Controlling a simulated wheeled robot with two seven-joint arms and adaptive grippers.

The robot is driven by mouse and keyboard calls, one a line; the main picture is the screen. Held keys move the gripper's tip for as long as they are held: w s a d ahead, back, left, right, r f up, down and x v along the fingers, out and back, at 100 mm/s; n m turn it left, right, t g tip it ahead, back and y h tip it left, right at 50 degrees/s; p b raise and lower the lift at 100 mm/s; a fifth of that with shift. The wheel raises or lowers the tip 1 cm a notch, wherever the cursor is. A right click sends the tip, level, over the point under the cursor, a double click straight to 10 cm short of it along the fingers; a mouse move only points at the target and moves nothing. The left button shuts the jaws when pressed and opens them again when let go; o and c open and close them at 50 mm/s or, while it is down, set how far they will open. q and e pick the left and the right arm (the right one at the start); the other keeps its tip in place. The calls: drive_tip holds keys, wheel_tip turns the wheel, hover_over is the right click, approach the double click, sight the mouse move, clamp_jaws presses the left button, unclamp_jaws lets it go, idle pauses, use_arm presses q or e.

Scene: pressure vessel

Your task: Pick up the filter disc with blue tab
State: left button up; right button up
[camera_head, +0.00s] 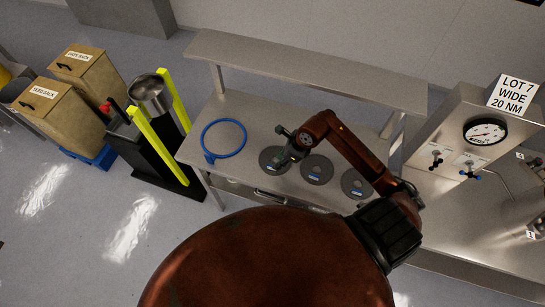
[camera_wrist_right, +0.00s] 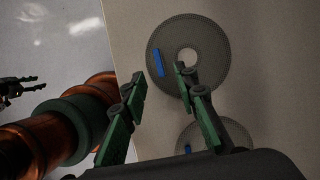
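Three grey round filter discs lie in a row on the steel table. A dark jaw-like shape (camera_wrist_right: 18,88) at the left edge may be my left gripper.
A blue ring (camera_head: 223,138) lies left of the discs on the table (camera_head: 240,110). A raised shelf (camera_head: 310,65) runs along the back. A metal bowl (camera_head: 150,95) on a stand with yellow posts is at left; a gauge panel (camera_head: 470,135) stands at right.

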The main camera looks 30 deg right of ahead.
drive_tip(key=shift+s+a+f, duration=0.1)
drive_tip(key=shift+a+f, duration=0.05)
drive_tip(key=shift+f, duration=0.1)
drive_tip(key=shift+a+f, duration=0.15)
drive_tip(key=shift+f, duration=0.2)
drive_tip(key=x, duration=0.2)
drive_tip(key=p+x, duration=0.1)
drive_tip(key=shift+w+a+f+p, duration=0.1)
drive_tip(key=shift+w+f+p, duration=0.15)
drive_tip(key=shift+w, duration=0.2)
drive_tip(key=shift+a+f, duration=0.1)
drive_tip(key=shift+f, duration=0.25)
drive_tip(key=shift+w+f, duration=0.1)
drive_tip(key=shift+c, duration=0.7)
clamp_jaws()
